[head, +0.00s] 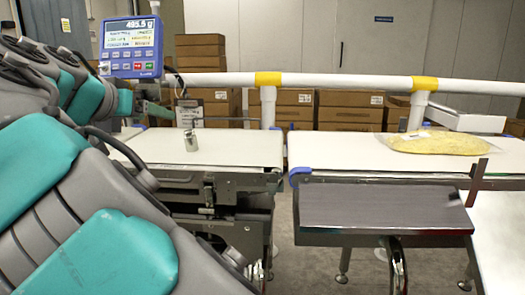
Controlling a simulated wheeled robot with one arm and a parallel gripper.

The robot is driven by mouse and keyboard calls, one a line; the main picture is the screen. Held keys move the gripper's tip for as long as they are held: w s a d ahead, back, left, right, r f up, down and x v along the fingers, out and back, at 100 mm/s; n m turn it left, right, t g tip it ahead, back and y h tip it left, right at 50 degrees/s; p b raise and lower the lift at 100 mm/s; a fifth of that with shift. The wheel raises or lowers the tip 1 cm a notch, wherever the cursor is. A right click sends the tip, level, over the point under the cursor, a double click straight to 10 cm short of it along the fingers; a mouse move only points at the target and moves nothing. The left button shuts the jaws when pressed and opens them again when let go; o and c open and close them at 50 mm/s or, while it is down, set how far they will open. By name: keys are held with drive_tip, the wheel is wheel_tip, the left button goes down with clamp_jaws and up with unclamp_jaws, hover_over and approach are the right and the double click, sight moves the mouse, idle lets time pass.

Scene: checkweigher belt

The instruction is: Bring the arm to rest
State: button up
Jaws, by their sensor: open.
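My grey and teal arm fills the left side of the head view, bent and reaching back toward the display. My gripper (158,108) shows small and partly hidden at the far end of the arm, just below the display. It is open, and I see nothing held in it. It is above the rear left part of the left belt (240,148), left of a small metal weight (191,142) that stands upright on that belt.
A blue display (132,48) reads 495.5. A bag of yellow contents (438,142) lies on the right belt (340,157). A dark grey plate (385,208) sits in front. A white rail with yellow bands (340,81) runs behind, before stacked cardboard boxes (350,108).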

drive_tip(key=w+d+f+g+h, duration=0.15)
drive_tip(key=d+f, duration=0.25)
drive_tip(key=d, duration=0.6)
drive_tip(key=d+f+g+h, duration=0.1)
drive_tip(key=d+f+g, duration=0.25)
drive_tip(key=d, duration=0.65)
drive_tip(key=s+d+f+g, duration=0.2)
drive_tip(key=s+d+f, duration=0.1)
drive_tip(key=d+f, duration=0.25)
drive_tip(key=s+d+f+g, duration=0.1)
drive_tip(key=s+d+f, duration=0.25)
drive_tip(key=d, duration=0.35)
drive_tip(key=s+d+f+g+y, duration=0.2)
drive_tip(key=s+d+f+g, duration=0.35)
drive_tip(key=s+f, duration=0.7)
drive_tip(key=s+f+n+g+y+b, duration=0.1)
drive_tip(key=s+f+y+b, duration=0.2)
drive_tip(key=s+f, duration=1.2)
drive_tip(key=shift+s+a+f+n+g+b, duration=0.15)
drive_tip(key=shift+s+a+n+g+b, duration=0.2)
drive_tip(key=shift+s+b, duration=0.6)
drive_tip(key=shift+w, duration=0.25)
drive_tip(key=shift+c, duration=0.3)
